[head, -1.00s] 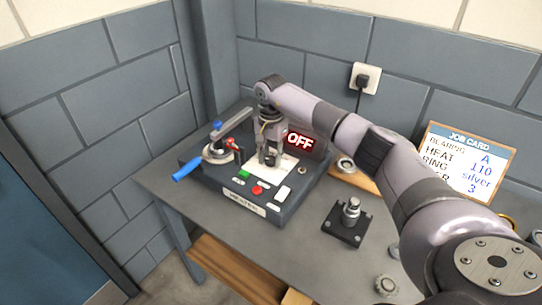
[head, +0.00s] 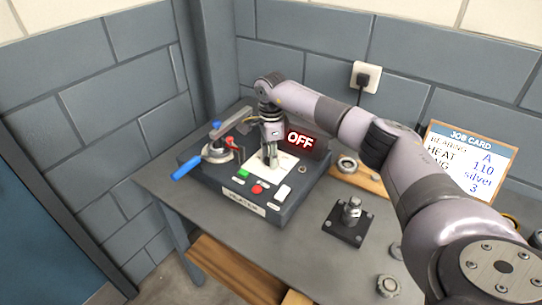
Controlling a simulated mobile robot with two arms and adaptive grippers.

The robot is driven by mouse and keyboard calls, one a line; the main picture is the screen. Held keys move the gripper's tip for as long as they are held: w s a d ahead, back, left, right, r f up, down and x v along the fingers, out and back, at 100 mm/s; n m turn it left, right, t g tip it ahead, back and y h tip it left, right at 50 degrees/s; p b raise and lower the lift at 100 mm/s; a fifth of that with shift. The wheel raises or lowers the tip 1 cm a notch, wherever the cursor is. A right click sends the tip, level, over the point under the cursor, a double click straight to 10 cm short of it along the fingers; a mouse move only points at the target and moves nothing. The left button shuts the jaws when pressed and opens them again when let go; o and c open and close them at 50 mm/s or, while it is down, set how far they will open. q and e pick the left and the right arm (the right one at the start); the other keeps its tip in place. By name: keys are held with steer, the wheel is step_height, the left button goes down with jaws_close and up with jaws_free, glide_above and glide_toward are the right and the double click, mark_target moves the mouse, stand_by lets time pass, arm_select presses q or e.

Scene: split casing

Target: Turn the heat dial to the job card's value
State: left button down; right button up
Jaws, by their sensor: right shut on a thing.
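The heater (head: 235,203) is a dark box on the table with a white dial panel (head: 286,170) on top. My right gripper (head: 270,160) points down over this panel, and its fingers are shut on the heat dial. The fingers cover the dial, so its setting cannot be read. The heater's display (head: 301,140) reads OFF in red. The job card (head: 468,160) stands at the right against the wall and shows HEAT 110; my arm covers part of its left side. My left gripper is not in view.
A green button (head: 243,174), a red button (head: 257,189) and a white switch (head: 283,193) sit near the heater's front. A blue-handled clamp (head: 188,168) is at its left. A black base with a metal post (head: 350,220) stands to the right.

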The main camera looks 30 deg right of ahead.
steer(key=m, duration=0.4)
steer(key=shift+r+m, duration=0.1)
steer(key=shift+m, duration=0.2)
steer(key=m, duration=0.5)
steer(key=shift+m+p, duration=0.3)
steer(key=m, duration=0.5)
steer(key=shift+p, duration=0.4)
steer(key=m+p, duration=0.1)
steer(key=m, duration=0.4)
steer(key=shift+a+m, duration=0.1)
steer(key=shift+m, duration=0.2)
steer(key=o, duration=1.1)
steer(key=shift+o, duration=0.2)
